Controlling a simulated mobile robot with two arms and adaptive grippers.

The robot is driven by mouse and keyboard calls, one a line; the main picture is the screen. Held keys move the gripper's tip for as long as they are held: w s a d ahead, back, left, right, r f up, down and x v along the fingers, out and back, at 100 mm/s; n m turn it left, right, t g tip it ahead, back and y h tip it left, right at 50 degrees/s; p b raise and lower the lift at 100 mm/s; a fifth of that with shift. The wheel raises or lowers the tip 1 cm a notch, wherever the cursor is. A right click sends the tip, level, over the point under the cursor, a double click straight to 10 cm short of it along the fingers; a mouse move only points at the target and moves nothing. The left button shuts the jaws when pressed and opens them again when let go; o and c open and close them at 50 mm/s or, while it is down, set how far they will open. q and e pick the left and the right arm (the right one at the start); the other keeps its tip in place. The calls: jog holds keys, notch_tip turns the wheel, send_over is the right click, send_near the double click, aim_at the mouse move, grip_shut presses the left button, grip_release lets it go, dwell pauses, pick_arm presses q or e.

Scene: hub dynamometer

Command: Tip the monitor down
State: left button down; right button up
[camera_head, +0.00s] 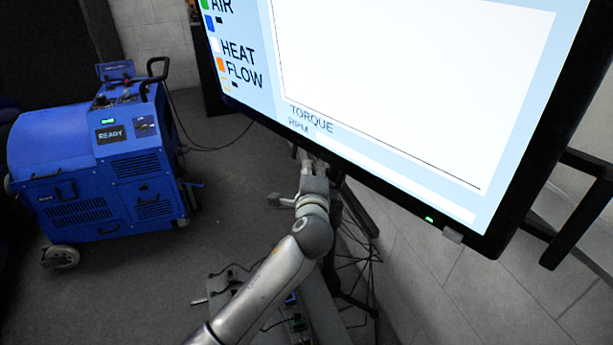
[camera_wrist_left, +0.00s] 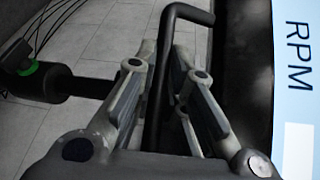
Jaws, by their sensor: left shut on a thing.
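The monitor (camera_head: 400,85) is a large screen with a black frame, tilted in the head view and filling the upper right. It shows "TORQUE", "RPM" and "HEAT FLOW". Its edge also shows at the right of the left wrist view (camera_wrist_left: 294,80). My left gripper (camera_wrist_left: 165,60) is shut on a bent black bar handle (camera_wrist_left: 188,10) beside the monitor's frame. In the head view my left arm reaches up to the monitor's lower edge, and the fingertips are hidden behind it. My right gripper is not in view.
A blue wheeled machine (camera_head: 95,160) with a "READY" display stands on the grey floor at left. A black bracket (camera_head: 580,205) juts out at the monitor's right. Cables and a stand lie below the monitor. The floor between machine and arm is mostly clear.

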pick_arm(q)
jog(key=c, duration=1.5)
grip_release()
jog(key=s, duration=0.4)
jog(key=s+r, duration=0.1)
jog(key=s, duration=0.7)
jog(key=shift+d+r, duration=0.2)
jog(key=shift+r, duration=0.15)
jog(key=shift+c, duration=0.3)
